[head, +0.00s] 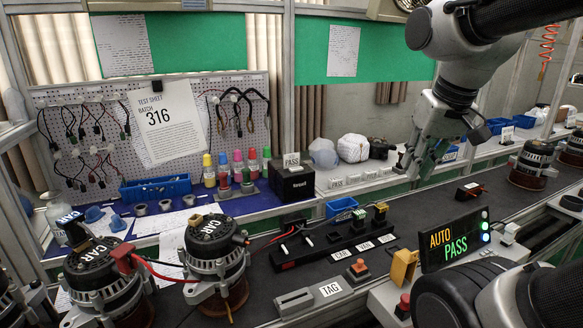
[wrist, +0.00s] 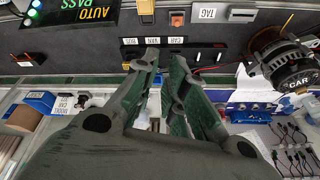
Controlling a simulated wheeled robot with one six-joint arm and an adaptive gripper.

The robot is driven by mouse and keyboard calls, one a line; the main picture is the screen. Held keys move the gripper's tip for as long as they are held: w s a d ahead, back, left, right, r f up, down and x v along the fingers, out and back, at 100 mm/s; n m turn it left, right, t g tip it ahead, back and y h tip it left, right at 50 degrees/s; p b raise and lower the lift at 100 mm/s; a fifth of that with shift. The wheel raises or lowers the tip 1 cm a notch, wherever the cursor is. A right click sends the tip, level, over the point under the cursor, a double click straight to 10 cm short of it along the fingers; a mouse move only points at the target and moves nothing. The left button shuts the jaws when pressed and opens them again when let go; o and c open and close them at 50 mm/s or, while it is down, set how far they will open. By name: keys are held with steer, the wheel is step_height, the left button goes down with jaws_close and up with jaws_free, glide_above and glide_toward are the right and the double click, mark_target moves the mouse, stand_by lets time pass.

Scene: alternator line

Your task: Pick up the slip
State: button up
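A small white slip marked PASS (head: 291,160) stands upright at the top of a black box (head: 291,184) on the blue-topped bench in the head view. I cannot make out the slip in the wrist view, where my fingers cover the middle. My gripper (head: 413,168) hangs over the rear shelf, well to the right of the slip and apart from it. In the wrist view my gripper (wrist: 165,62) has its two fingers apart, with a gap between them and nothing visibly held.
Two alternators marked CAR (head: 212,245) (head: 97,272) stand at the front left. A black switch strip (head: 335,238), a TAG block (head: 294,302) and an AUTO PASS display (head: 455,240) line the dark conveyor surface. Colored bottles (head: 238,165) stand left of the black box.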

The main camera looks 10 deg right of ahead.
steer(key=w+a+r+m+g, duration=0.1)
steer(key=w+a+r+m, duration=0.2)
steer(key=w, duration=0.9)
steer(key=m+g, duration=0.3)
steer(key=m, duration=0.8)
glide_above(292, 157)
steer(key=f, duration=0.6)
steer(key=d+f, duration=0.1)
steer(key=f, duration=0.3)
steer(key=shift+w, duration=0.15)
steer(key=f, duration=0.5)
steer(key=a+f, duration=0.1)
steer(key=f, duration=0.1)
steer(key=shift+f, duration=0.2)
steer(key=shift+c, duration=0.2)
